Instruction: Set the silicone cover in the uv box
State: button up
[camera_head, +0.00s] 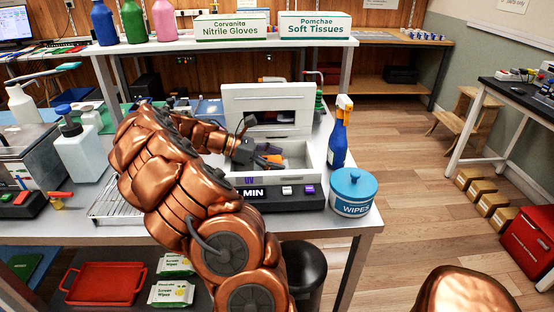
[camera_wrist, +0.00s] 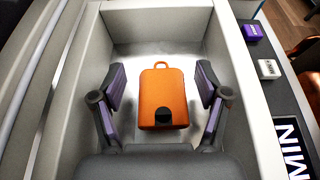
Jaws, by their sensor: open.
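The orange silicone cover (camera_wrist: 163,95), with a small loop at its top and a dark opening near its lower end, lies on the shiny floor of the uv box (camera_wrist: 241,85). In the head view the white uv box (camera_head: 314,160) stands on the table with its lid (camera_head: 268,94) raised; a bit of the orange cover (camera_head: 273,158) shows inside. My gripper (camera_head: 257,155) is inside the box opening. In the wrist view my gripper (camera_wrist: 160,78) is open, with one finger on each side of the cover and a visible gap to both.
A blue spray bottle (camera_head: 338,138) and a blue-lidded wipes tub (camera_head: 352,192) stand right of the box. A wire rack (camera_head: 108,204) and a white pump bottle (camera_head: 82,152) are to the left. A shelf with boxes and bottles runs behind.

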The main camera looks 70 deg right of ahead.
jog(key=shift+w, duration=0.35)
jog(key=shift+w+r, duration=0.3)
jog(key=shift+w, duration=0.15)
jog(key=w, duration=0.1)
jog(key=r, duration=0.1)
jog(key=w+r, duration=0.1)
jog(key=shift+w+a+r+t, duration=0.2)
jog(key=shift+w+a+t, duration=0.05)
jog(key=shift+w+t, duration=0.05)
jog(key=shift+g, duration=0.4)
jog(key=w+a, duration=0.1)
jog(key=w, duration=0.1)
jog(key=w+a, duration=0.1)
jog(key=w, duration=0.1)
jog(key=w+a+r, duration=0.1)
jog(key=w+a, duration=0.1)
jog(key=shift+s+d, duration=0.4)
jog(key=shift+d, duration=0.05)
jog(key=shift+a+r, duration=0.15)
jog(key=shift+r, duration=0.1)
jog(key=shift+w+a+r, duration=0.1)
jog(key=shift+w+a, duration=0.2)
jog(key=shift+w, duration=0.15)
